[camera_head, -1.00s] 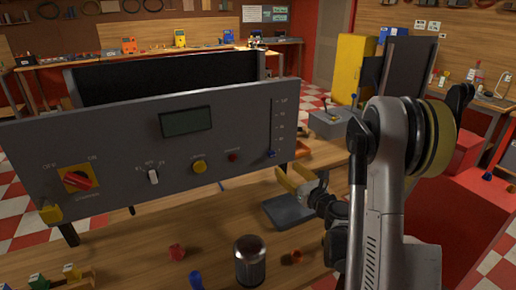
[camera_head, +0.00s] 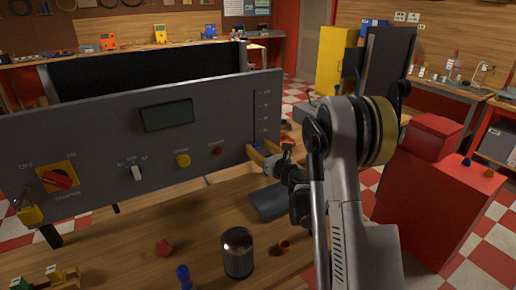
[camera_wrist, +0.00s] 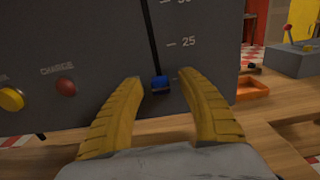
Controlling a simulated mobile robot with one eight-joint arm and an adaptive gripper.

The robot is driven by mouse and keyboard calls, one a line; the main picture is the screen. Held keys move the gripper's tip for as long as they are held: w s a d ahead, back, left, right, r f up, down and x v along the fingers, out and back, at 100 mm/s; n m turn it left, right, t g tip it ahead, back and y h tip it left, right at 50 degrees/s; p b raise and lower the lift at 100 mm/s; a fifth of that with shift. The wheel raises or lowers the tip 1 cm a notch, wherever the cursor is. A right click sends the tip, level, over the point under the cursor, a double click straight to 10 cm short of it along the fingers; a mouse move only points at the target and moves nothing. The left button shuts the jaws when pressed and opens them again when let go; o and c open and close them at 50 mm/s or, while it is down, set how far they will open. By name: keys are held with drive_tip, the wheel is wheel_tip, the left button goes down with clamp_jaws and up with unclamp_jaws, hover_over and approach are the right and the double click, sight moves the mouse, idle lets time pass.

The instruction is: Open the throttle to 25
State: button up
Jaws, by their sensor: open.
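The throttle is a vertical slot with a scale on the right side of the grey control panel (camera_head: 110,140). Its blue slider knob (camera_wrist: 160,84) sits at the bottom of the slot, below the 25 mark (camera_wrist: 187,43), in the wrist view. My gripper (camera_wrist: 162,95) is open, with its yellow fingers on either side of the knob; I cannot tell whether they touch it. In the head view my gripper (camera_head: 262,157) is at the panel's lower right and mostly hides the knob.
The panel also has a red rotary switch (camera_head: 57,180), a white toggle (camera_head: 136,173), a yellow button (camera_head: 182,161), a red button (camera_head: 217,152) and a display (camera_head: 167,115). A dark cylinder (camera_head: 237,253) stands on the bench. An orange tray (camera_wrist: 252,90) lies right of the panel.

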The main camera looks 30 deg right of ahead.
clamp_jaws()
drive_tip(key=shift+r+p, duration=1.15)
drive_tip(key=shift+r, duration=1.55)
drive_tip(key=shift+f, duration=0.1)
unclamp_jaws()
drive_tip(key=shift+f, duration=0.1)
approach(254, 132)
drive_tip(key=s, duration=0.4)
drive_tip(key=shift+s+d, duration=0.1)
drive_tip(key=shift+s, duration=0.3)
